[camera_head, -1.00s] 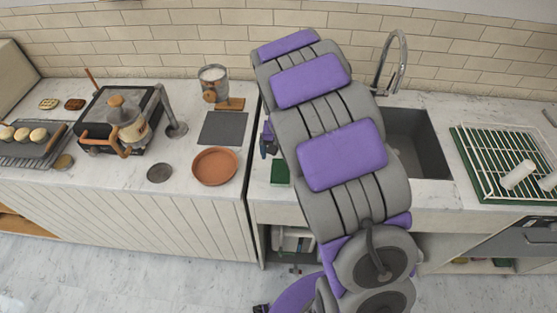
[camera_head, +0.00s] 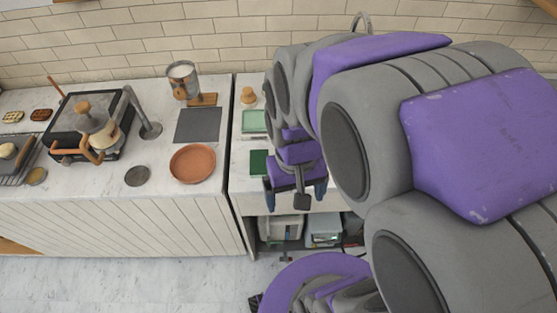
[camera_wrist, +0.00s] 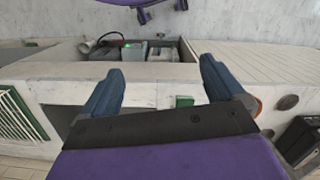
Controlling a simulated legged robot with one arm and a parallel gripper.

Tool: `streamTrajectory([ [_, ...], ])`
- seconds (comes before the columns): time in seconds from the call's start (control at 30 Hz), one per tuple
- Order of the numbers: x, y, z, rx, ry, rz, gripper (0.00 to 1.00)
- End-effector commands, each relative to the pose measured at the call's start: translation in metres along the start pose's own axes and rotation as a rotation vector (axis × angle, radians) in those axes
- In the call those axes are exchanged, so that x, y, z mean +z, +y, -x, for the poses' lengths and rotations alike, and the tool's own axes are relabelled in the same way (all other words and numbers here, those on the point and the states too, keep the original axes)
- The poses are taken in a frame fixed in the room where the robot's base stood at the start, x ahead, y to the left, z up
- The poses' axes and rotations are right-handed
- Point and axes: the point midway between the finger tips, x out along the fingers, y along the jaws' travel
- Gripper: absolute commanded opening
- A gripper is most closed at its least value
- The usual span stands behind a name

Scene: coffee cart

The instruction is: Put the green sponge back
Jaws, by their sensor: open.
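The green sponge (camera_head: 259,163) is a dark green block lying on the counter near its front edge, just right of the gap between the counters. In the wrist view the sponge (camera_wrist: 184,101) shows small, between my fingers and partly hidden by the gripper body. A pale green tray (camera_head: 253,121) sits behind it on the counter. My gripper (camera_head: 295,190) is open and empty, at the counter's front edge just right of the sponge. In the wrist view my gripper (camera_wrist: 162,72) has its two blue fingers spread apart.
A terracotta dish (camera_head: 192,163), a dark mat (camera_head: 198,125) and a stove with a kettle (camera_head: 97,127) stand on the left counter. A wooden knobbed object (camera_head: 248,95) stands behind the tray. Below the counter is an open shelf with boxes (camera_head: 281,228). My arm hides the right side.

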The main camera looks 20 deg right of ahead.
Motion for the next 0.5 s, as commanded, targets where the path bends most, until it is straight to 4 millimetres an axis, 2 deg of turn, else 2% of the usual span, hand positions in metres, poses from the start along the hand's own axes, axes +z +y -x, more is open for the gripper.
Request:
streamTrajectory([
  [0.03, 0.019, 0.001, -0.001, 0.001, -0.007, 0.024, 0.95],
  [0.2, 0.063, 0.005, -0.006, 0.007, -0.027, 0.086, 0.95],
  [0.33, 0.078, 0.007, -0.009, 0.012, -0.037, 0.111, 0.95],
  [0.5, 0.082, 0.007, -0.010, 0.014, -0.038, 0.118, 0.95],
])
